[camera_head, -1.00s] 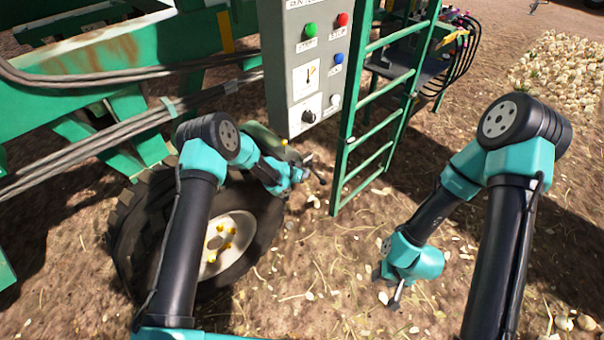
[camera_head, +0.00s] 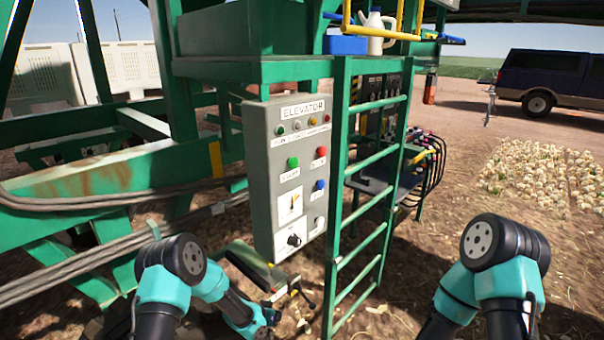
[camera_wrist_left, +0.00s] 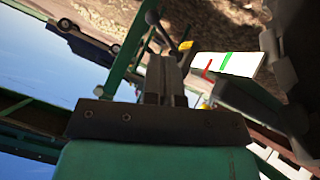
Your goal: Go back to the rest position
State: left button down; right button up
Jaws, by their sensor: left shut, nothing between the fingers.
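My left gripper (camera_head: 274,317) is low in the head view, below the control box and partly dark against the machine. It also shows in the left wrist view (camera_wrist_left: 165,62), where its two fingers are together with nothing between them. My left arm's elbow stands at the bottom left of the head view. My right arm's elbow shows at the bottom right, bent; its gripper is below the frame and hidden.
The grey elevator control box (camera_head: 288,175) stands above my left gripper. A green ladder (camera_head: 369,200) rises just to its right. Green machine beams and cables fill the left. A heap of onions (camera_head: 540,172) lies on open ground at the right, before a dark vehicle (camera_head: 558,80).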

pick_arm(q)
jog(key=s+a+n+g+y, duration=0.1)
jog(key=s+a, duration=0.3)
jog(key=s, duration=0.7)
jog(key=s+a+r+n+g+y, duration=0.1)
jog(key=s+a+n+g, duration=0.1)
jog(key=s, duration=1)
jog(key=s+a+n+g+y, duration=0.1)
jog(key=s+a+n+g, duration=0.1)
jog(key=s+a, duration=0.4)
jog(key=s+n, duration=0.1)
jog(key=s, duration=0.4)
jog(key=shift+s+a+r+n+y, duration=0.25)
jog(key=shift+s+a+n+y, duration=0.05)
jog(key=shift+a+n+y, duration=0.1)
